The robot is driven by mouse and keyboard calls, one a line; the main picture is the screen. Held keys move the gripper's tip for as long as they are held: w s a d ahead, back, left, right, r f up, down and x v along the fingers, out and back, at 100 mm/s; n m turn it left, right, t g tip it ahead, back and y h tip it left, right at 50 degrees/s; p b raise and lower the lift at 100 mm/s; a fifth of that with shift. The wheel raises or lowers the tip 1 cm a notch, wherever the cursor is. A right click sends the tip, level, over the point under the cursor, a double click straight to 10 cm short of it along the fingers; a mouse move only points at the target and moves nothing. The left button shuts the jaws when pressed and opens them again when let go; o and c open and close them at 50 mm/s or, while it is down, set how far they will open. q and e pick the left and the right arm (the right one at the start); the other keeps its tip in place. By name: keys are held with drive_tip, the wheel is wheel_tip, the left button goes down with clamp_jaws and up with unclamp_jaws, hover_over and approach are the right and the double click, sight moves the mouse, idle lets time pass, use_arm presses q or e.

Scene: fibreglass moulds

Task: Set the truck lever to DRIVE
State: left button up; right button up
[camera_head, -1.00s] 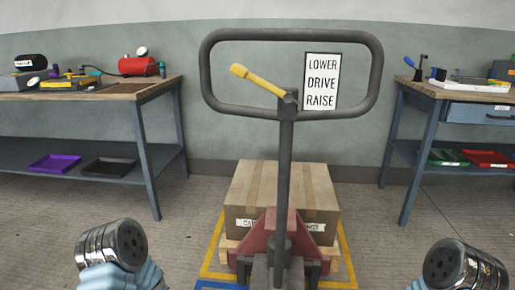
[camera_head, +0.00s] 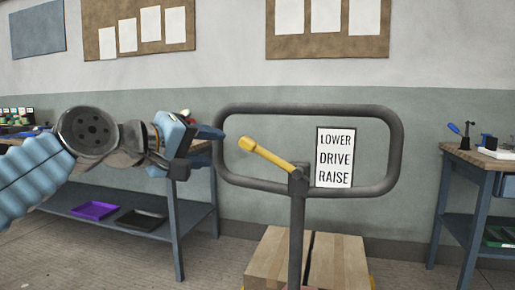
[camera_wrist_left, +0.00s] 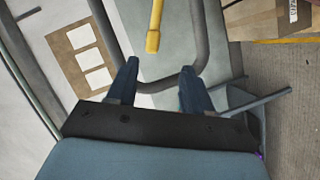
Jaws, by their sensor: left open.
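The yellow truck lever (camera_head: 268,155) sits on the post (camera_head: 297,225) inside the dark loop handle (camera_head: 310,109). It slants up and left from its pivot. A white label (camera_head: 335,157) right of the pivot reads LOWER, DRIVE, RAISE from top to bottom. The lever's free end is about level with LOWER in the picture. My left gripper (camera_head: 203,148) is open and empty, left of the lever end near the handle's left side. In the left wrist view the lever (camera_wrist_left: 154,28) points toward the gap between my fingers (camera_wrist_left: 159,68), apart from them. My right gripper is out of view.
A cardboard box (camera_head: 335,262) stands low behind the post. A left workbench (camera_head: 187,225) holds trays on its lower shelf. A right workbench (camera_head: 475,175) stands at the right edge. The wall (camera_head: 350,75) is behind the handle.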

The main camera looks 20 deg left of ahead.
sight(244, 144)
use_arm(q)
drive_tip(key=x, duration=0.4)
drive_tip(key=p+x, duration=0.1)
drive_tip(key=x, duration=0.3)
drive_tip(key=r+p+x, duration=0.1)
drive_tip(key=x, duration=0.3)
drive_tip(key=shift+w+d, duration=0.2)
drive_tip(key=shift+w, duration=0.15)
clamp_jaws()
